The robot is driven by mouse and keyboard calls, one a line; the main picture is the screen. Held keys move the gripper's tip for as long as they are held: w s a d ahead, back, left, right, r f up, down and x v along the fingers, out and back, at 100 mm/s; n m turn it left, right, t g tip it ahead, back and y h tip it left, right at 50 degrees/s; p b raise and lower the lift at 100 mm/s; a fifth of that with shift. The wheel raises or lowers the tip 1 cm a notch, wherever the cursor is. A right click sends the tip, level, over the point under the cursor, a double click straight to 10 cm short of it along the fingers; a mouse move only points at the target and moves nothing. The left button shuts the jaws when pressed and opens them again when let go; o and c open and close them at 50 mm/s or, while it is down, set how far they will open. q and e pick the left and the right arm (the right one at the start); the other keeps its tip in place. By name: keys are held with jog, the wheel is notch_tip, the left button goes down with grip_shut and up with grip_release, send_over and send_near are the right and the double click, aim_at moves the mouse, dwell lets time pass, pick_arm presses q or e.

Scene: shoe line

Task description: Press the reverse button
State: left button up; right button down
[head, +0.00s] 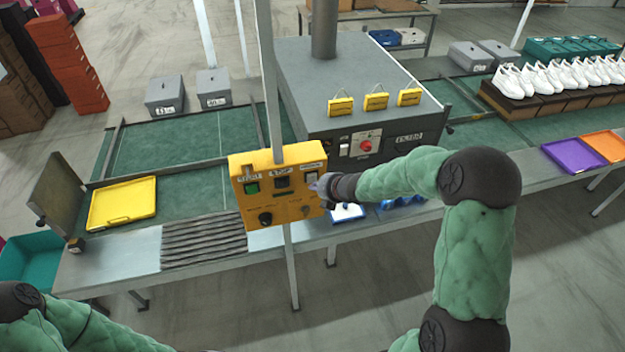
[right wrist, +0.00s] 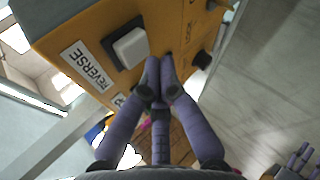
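A yellow control box (head: 268,222) is mounted on a grey post. In the right wrist view, the white reverse button (right wrist: 130,47) sits in a dark frame beside a label (right wrist: 87,66) reading REVERSE. My right gripper (head: 322,186) is at the box's right side and hides part of that button in the head view. In the right wrist view its fingers (right wrist: 160,82) are together, empty, with the tips close beside the button's frame. I cannot tell whether they touch the box. My left gripper (right wrist: 298,160) shows small at the lower right corner, fingers apart.
The box also carries a green button (head: 252,188), a dark button and knobs. Behind it is a conveyor with a grey machine (head: 345,80). A yellow tray (head: 123,203) lies at left; purple (head: 573,155) and orange trays lie at right. White shoes (head: 560,75) stand at back right.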

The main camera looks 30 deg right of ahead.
jog(key=shift+w, duration=0.1)
dwell(0.7)
jog(key=shift+w+d, duration=0.15)
jog(key=shift+w, duration=0.2)
